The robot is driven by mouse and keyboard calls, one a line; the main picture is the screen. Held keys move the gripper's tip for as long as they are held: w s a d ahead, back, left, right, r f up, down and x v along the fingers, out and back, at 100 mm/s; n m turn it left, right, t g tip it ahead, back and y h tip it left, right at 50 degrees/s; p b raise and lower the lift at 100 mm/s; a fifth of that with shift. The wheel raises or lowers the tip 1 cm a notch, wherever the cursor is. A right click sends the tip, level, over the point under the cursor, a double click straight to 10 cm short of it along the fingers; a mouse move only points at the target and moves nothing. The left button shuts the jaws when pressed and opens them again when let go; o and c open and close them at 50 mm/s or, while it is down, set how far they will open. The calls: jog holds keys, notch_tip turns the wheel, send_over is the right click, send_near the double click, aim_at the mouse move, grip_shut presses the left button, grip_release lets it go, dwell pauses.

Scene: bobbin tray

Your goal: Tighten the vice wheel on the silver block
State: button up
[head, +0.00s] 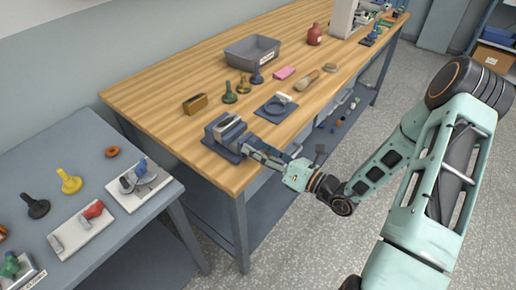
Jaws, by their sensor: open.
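A small blue-grey vice (213,132) stands on a dark base plate near the front left of the wooden bench. A silver block (231,125) appears to sit between its jaws. My gripper (253,149) is open at the right, front side of the vice, with its fingers very close to it. The vice wheel is not clearly visible; my fingers cover that side. I cannot tell whether they touch the wheel.
A lower grey table (85,165) with pegs and clamps stands at left.

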jog(key=v, duration=1.1)
jog(key=shift+s+d, duration=0.25)
jog(key=shift+d, duration=0.05)
jog(key=w+a+n+b, duration=0.1)
jog(key=w+a, duration=0.1)
jog(key=a, duration=0.1)
jog(key=w+a+n+b, duration=0.1)
jog(key=w+a+b, duration=0.1)
jog(key=w+a, duration=0.1)
jog(key=w+a+n+b, duration=0.2)
jog(key=a, duration=0.1)
jog(key=shift+w+a+r, duration=0.2)
jog(key=shift+w+r, duration=0.1)
